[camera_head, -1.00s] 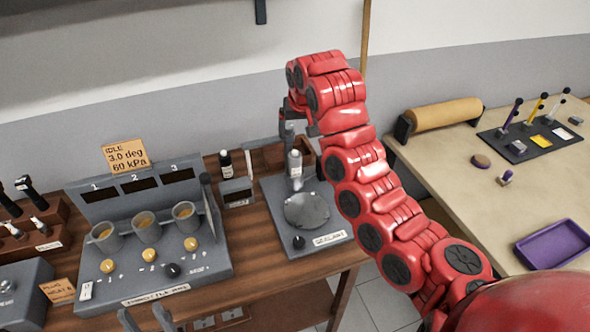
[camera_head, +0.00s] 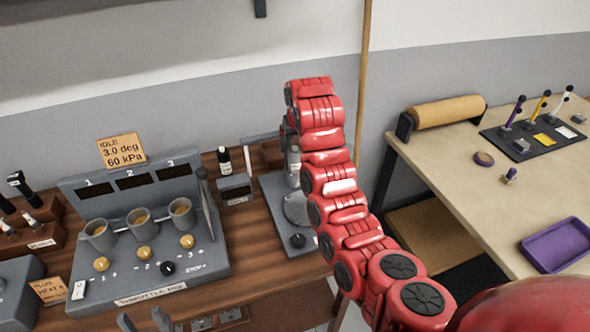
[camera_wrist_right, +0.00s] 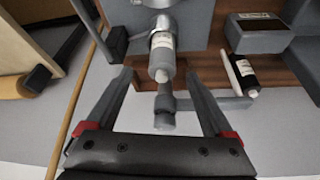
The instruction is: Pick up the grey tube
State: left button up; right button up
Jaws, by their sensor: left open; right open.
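The grey tube (camera_wrist_right: 162,60) has a white label band and hangs at the sealant station. It shows in the right wrist view at upper centre and in the head view (camera_head: 294,166) beside my right arm. My right gripper (camera_wrist_right: 158,77) is open, its fingertips on either side of the tube's near end, with a gap on both sides. In the head view my right forearm hides most of that gripper. My left gripper (camera_head: 144,320) is open and empty at the bottom edge of the head view, in front of the throttle rig.
A grey post with a side bar (camera_wrist_right: 215,103) stands near the tube. A dark bottle (camera_head: 223,161) stands to its left. The throttle rig (camera_head: 150,285) fills the bench's left. A tan table with a purple tray (camera_head: 557,246) stands right, across a floor gap.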

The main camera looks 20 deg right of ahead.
aim_at(295, 157)
jog(key=shift+p+x, duration=0.85)
jog(key=shift+x, duration=0.35)
jog(key=p+x, duration=0.3)
jog(key=x, duration=0.1)
jog(key=shift+s+a+f, duration=0.1)
jog(key=shift+a, duration=0.05)
jog(key=shift+w+f, duration=0.25)
jog(key=shift+f, duration=0.3)
grip_shut()
